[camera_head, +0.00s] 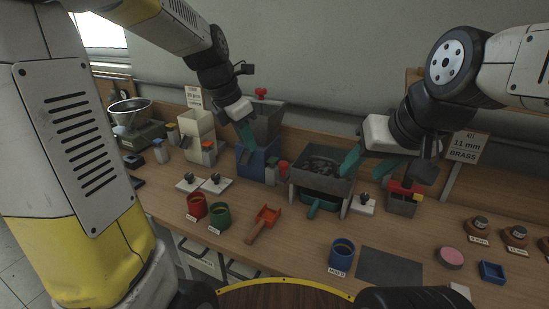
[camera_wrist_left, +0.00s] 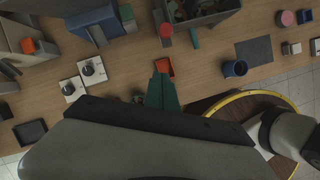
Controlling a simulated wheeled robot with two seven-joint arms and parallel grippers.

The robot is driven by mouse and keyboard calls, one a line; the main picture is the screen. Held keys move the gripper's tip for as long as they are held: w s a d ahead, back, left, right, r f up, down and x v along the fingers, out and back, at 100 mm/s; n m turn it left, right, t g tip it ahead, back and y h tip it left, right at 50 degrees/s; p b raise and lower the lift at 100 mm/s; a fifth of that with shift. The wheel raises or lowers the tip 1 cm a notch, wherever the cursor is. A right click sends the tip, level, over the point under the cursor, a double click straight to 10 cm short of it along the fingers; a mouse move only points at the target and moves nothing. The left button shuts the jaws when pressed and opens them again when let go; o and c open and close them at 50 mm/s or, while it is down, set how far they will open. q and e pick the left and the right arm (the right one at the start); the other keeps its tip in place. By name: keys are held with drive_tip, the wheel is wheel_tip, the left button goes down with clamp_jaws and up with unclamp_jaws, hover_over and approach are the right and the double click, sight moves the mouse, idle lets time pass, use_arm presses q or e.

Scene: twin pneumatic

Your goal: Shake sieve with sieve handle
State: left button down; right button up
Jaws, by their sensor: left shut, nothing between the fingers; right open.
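The sieve appears to be the grey open box (camera_head: 322,183) with dark pieces inside, standing on legs mid-bench over a teal tray (camera_head: 318,205). A red and yellow piece (camera_head: 405,188), which may be the sieve handle, sits on a small grey box just right of the sieve. My right gripper (camera_head: 388,167) is open above that piece, its left teal finger close to the sieve's right rim. I cannot tell whether they touch. My left gripper (camera_head: 246,134) is shut and empty in front of a blue bin; its teal fingers also show in the left wrist view (camera_wrist_left: 163,92).
An orange scoop (camera_head: 264,221), a red cup (camera_head: 196,205), a green cup (camera_head: 218,214) and a blue cup (camera_head: 342,254) stand along the front. A dark mat (camera_head: 390,267) lies at front right. A grey hopper (camera_head: 262,118) rises behind the blue bin (camera_head: 258,162).

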use_arm(q)
drive_tip(key=w+d+f, duration=0.5)
drive_tip(key=d+f, duration=0.1)
drive_tip(key=f, duration=0.3)
drive_tip(key=shift+f, duration=0.35)
drive_tip(key=w+d, duration=0.2)
drive_tip(key=w, duration=0.4)
drive_tip(key=shift+d, duration=0.15)
drive_tip(key=shift+s, duration=0.1)
